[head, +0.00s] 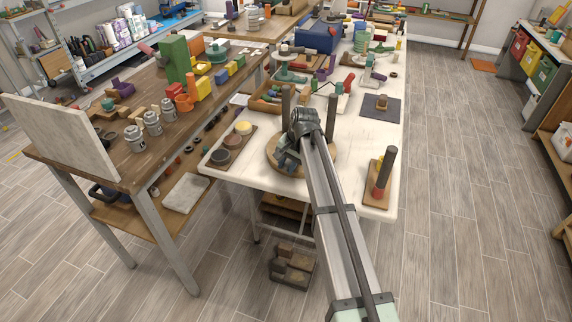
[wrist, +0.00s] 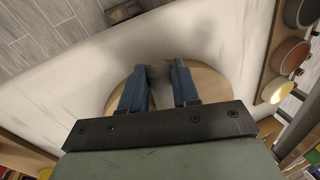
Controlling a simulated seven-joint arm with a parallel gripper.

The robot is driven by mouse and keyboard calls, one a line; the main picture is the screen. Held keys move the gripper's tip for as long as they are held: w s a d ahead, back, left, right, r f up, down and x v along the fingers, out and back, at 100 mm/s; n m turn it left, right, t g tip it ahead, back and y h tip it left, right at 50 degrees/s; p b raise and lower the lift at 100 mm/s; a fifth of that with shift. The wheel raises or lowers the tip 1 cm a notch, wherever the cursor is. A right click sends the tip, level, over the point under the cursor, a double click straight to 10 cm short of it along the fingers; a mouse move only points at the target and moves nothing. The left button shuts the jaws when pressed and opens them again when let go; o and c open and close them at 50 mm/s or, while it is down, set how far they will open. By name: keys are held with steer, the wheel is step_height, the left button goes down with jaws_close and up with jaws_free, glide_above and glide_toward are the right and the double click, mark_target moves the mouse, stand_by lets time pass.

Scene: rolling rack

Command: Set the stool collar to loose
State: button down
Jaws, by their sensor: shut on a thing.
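A round wooden disc (head: 271,152) lies on the front of the white table, partly hidden under my arm. It also fills the middle of the wrist view (wrist: 215,85). My gripper (head: 285,163) is low over the disc. In the wrist view its two blue fingers (wrist: 160,74) stand on either side of a blurred grey piece (wrist: 159,70) at the disc's middle, and they are shut on it. The piece looks like the stool collar, but its shape and setting cannot be made out. In the head view my gripper and arm hide it.
A board with several round pots (head: 231,145) lies left of the disc. A base with a dark post (head: 385,172) stands at right, and a dark square plate (head: 381,108) lies behind it. Tall posts (head: 332,117) stand close behind my gripper.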

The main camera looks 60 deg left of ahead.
steer(key=shift+w+d+n, duration=0.6)
steer(key=shift+w+n, duration=0.1)
steer(key=shift+n, duration=0.4)
steer(key=c, duration=0.8)
jaws_free()
steer(key=v, duration=1.3)
steer(key=shift+w+a+r, duration=0.15)
steer(key=shift+w+r, duration=0.15)
steer(key=shift+r, duration=0.1)
steer(key=shift+c, duration=0.4)
